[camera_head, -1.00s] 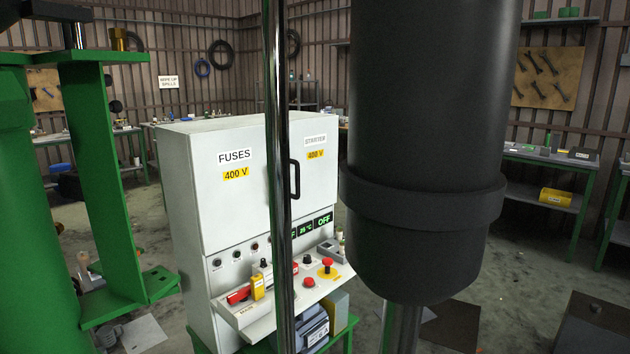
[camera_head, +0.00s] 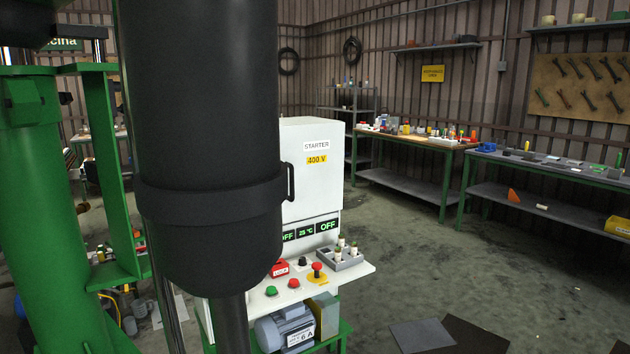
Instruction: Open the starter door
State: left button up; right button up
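The starter door (camera_head: 314,185) is a white cabinet panel with a "STARTER" label and a yellow "400 V" label. It looks shut. Its black handle (camera_head: 290,182) shows at the door's left edge, just right of a large black cylinder (camera_head: 205,120). The cylinder hides the cabinet's left part, including the fuses door. Neither of my grippers is in view.
A sloped control panel (camera_head: 335,279) with red and green buttons juts out below the door. A motor (camera_head: 285,329) sits beneath it. A green frame (camera_head: 45,200) stands at the left. Workbenches (camera_head: 415,145) line the back right. The floor right of the cabinet is open.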

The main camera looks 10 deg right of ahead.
aim_at(314, 155)
jog(key=i+l, duration=0.15)
jog(key=l, duration=0.25)
jog(key=i+l, duration=0.15)
jog(key=l, duration=0.25)
jog(key=i+l, duration=0.15)
jog(key=l, duration=0.2)
jog(key=i+l, duration=0.15)
jog(key=l, duration=0.25)
